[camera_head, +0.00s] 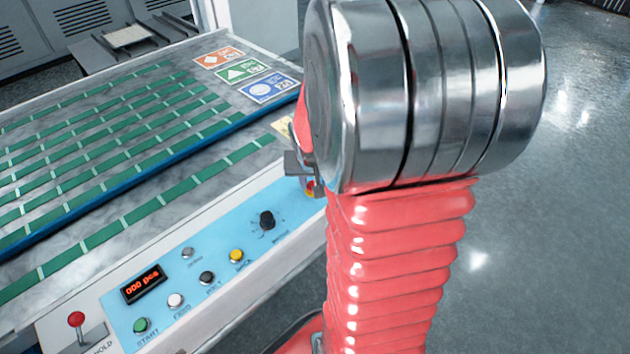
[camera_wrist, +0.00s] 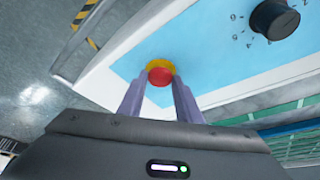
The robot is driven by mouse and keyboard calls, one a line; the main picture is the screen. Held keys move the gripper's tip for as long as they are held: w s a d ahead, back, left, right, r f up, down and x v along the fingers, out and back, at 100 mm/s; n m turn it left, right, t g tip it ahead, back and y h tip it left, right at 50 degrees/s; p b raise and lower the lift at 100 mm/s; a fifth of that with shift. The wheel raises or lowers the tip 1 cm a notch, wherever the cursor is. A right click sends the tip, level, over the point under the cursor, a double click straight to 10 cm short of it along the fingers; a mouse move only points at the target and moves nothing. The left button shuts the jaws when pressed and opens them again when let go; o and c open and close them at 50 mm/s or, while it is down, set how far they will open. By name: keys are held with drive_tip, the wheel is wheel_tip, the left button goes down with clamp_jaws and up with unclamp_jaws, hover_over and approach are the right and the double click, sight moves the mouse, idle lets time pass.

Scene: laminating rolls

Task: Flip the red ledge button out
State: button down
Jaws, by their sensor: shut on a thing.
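The red button (camera_wrist: 160,77) has a yellow collar and sits on the blue control panel near its end. In the wrist view my gripper (camera_wrist: 159,84) reaches it, with one finger on each side, and the jaws are shut on it. In the head view the red button (camera_head: 311,188) is mostly hidden behind my gripper (camera_head: 308,180) and my arm. I cannot tell from these views whether the button is pushed in or out.
The panel (camera_head: 208,258) also carries a black knob (camera_head: 267,220), several small buttons and a display (camera_head: 144,284). A red-topped lever (camera_head: 76,319) stands at the near left corner. Green strips cover the table top (camera_head: 70,222). Open floor (camera_head: 570,230) lies to the right.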

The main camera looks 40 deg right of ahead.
drive_tip(key=shift+r, duration=0.7)
drive_tip(key=c, duration=1.3)
unclamp_jaws()
drive_tip(key=v, duration=1.3)
drive_tip(key=shift+r, duration=0.4)
drive_tip(key=shift+a, duration=0.1)
